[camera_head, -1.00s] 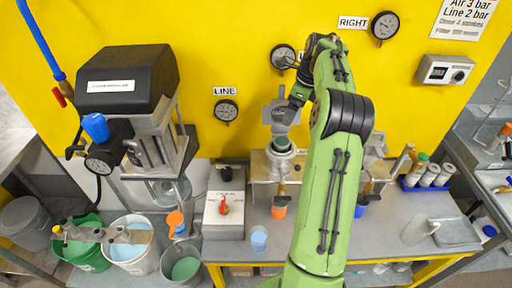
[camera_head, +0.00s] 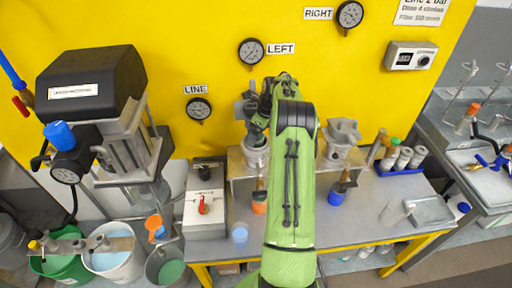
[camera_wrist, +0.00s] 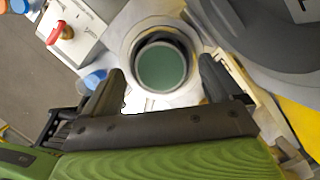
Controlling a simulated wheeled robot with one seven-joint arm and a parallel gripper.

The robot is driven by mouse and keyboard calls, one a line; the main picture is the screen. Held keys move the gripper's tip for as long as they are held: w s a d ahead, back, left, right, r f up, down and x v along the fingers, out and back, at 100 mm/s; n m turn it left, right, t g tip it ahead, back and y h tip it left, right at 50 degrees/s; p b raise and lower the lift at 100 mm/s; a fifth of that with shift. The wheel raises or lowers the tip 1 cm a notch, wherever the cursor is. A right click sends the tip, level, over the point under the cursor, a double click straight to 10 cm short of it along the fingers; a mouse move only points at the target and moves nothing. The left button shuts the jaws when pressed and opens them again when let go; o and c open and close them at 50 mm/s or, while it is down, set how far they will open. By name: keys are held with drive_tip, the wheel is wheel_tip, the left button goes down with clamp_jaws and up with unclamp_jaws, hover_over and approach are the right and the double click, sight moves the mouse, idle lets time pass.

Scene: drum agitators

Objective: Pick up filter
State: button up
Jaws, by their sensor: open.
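In the wrist view, a round housing (camera_wrist: 127,40) stands open, with a dark ring and a grey-green round inside (camera_wrist: 162,66). I cannot tell whether this inside part is the filter. My gripper (camera_wrist: 163,72) is open, one finger to each side of the opening in the picture, with nothing between the fingers. In the head view, my gripper hangs by the left housing (camera_head: 256,157) on the bench, partly hidden by my arm. A grey lid-like part is raised behind this housing. I see no other clear filter.
A switch box (camera_head: 204,212) with a red handle is to the left. Gauges hang on the yellow wall (camera_head: 225,50). White canisters (camera_head: 404,157) sit in a blue tray at the right.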

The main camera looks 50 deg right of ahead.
drive_tip(key=shift+w+f, duration=0.25)
drive_tip(key=shift+f, duration=0.4)
drive_tip(key=shift+s+r, duration=0.1)
drive_tip(key=c, duration=1.5)
drive_tip(key=shift+o, duration=0.2)
wheel_tip(320, 180, up, 18)
drive_tip(key=p, duration=0.3)
